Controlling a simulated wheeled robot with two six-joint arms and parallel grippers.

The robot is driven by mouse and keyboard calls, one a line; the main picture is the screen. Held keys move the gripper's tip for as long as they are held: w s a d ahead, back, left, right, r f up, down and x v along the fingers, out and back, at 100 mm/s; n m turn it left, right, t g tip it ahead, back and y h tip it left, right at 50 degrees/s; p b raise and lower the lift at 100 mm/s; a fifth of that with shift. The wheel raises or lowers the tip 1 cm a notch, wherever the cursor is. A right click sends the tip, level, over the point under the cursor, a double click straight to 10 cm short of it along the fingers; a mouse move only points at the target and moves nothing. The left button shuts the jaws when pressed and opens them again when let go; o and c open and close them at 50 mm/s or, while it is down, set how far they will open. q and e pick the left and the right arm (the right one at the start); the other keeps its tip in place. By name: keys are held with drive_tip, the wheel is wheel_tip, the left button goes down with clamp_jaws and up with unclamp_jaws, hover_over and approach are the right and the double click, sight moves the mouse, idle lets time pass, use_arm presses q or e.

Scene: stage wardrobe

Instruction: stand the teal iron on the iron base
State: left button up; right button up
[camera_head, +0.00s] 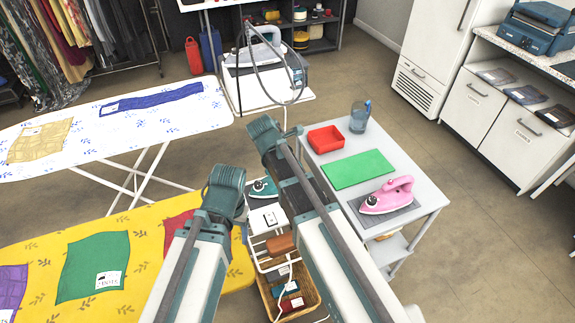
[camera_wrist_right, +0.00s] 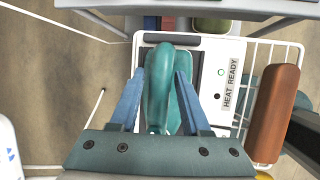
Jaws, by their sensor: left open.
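The teal iron (camera_head: 262,188) shows just left of my right arm in the head view. In the right wrist view the teal iron (camera_wrist_right: 160,85) is between the two blue fingers of my right gripper (camera_wrist_right: 160,78), which appear shut on it. The iron base (camera_wrist_right: 230,60) is white, marked HEAT READY, and lies under the iron. It also shows in the head view (camera_head: 266,218); whether the iron touches it is unclear. My right gripper's fingers are hidden in the head view. My left gripper (camera_head: 224,190) is open and empty, left of the iron base.
A grey table (camera_head: 425,192) on the right holds a pink iron (camera_head: 389,195), a green mat (camera_head: 358,169), a red tray (camera_head: 326,139) and a jug (camera_head: 360,116). A yellow ironing board (camera_head: 150,225) is at lower left. A wicker basket (camera_head: 313,300) stands below my right arm.

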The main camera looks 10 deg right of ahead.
drive_tip(key=shift+o, duration=0.7)
use_arm(q)
drive_tip(key=shift+r, duration=0.1)
use_arm(e)
drive_tip(key=shift+r, duration=0.1)
use_arm(q)
drive_tip(key=shift+r, duration=0.2)
use_arm(e)
drive_tip(key=shift+r, duration=0.15)
use_arm(q)
wheel_tip(320, 180, up, 11)
drive_tip(key=p, duration=1.1)
drive_tip(key=shift+f, duration=0.15)
use_arm(e)
drive_tip(key=v, duration=1.2)
